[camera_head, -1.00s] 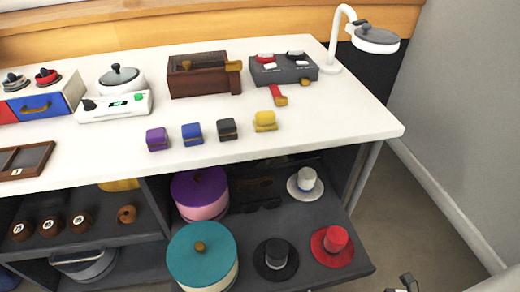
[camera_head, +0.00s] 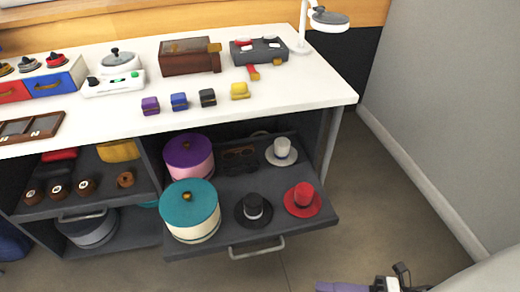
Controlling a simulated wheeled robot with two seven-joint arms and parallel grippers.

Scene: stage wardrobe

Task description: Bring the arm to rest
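Part of my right arm, with what looks like its gripper (camera_head: 394,282), shows at the bottom edge of the head view, right of the open drawer. It is over the floor and apart from the furniture. Its fingers are too cut off and small to tell whether they are open or shut. A purple piece (camera_head: 342,287) lies beside it at the frame edge; I cannot tell what it is. My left gripper is not in view.
A pulled-out drawer (camera_head: 232,247) holds a teal round box (camera_head: 190,212), a purple-lidded box (camera_head: 188,158), and black (camera_head: 253,208), red (camera_head: 303,199) and white (camera_head: 282,152) hats. The white tabletop (camera_head: 290,95) carries several small boxes. Floor at right (camera_head: 380,210) is clear.

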